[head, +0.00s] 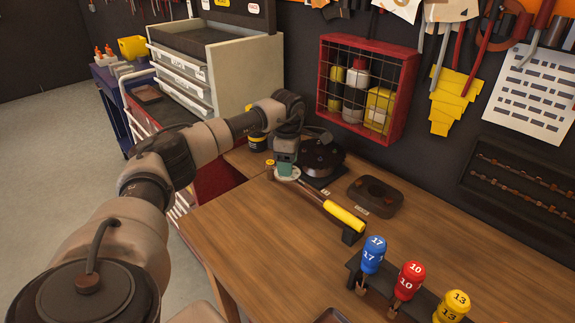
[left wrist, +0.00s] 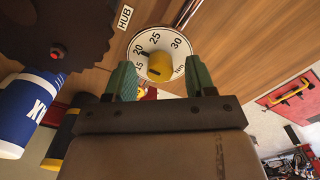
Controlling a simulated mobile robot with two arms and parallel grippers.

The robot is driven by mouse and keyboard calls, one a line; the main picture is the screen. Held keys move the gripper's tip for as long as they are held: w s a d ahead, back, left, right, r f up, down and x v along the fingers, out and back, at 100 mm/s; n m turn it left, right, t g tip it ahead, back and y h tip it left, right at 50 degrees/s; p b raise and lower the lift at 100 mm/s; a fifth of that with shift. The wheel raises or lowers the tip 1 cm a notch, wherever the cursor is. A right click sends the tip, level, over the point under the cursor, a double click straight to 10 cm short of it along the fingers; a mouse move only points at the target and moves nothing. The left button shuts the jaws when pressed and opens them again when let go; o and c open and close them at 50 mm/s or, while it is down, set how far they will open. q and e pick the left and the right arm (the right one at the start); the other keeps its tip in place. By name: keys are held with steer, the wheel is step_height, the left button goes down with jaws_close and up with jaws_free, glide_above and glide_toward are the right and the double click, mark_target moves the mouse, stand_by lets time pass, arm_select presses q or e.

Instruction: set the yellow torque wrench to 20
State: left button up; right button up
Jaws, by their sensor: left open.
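The yellow torque wrench (head: 344,215) lies on the wooden bench, its yellow grip toward the front and its round dial end under my left gripper (head: 284,170). In the left wrist view the white dial (left wrist: 171,33) shows 15, 20, 25, 30 and Nm around a yellow-topped knob (left wrist: 161,66). A dark mark on the knob's rim seems to point near 20; I cannot tell its exact setting. The green fingertips of my left gripper (left wrist: 160,80) are open, one on each side of the knob, with no clear contact. My right gripper is not in view.
A dark round part (head: 322,155) labelled HUB sits just behind the dial. A dark tray (head: 374,196) lies to its right. Blue, red and yellow numbered tools (head: 410,275) stand in a rack at the front right. A red wire-fronted cabinet (head: 328,70) hangs behind.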

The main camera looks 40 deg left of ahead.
arm_select(q)
step_height(320, 180, up, 10)
steer(key=b, duration=0.1)
stand_by(0.6)
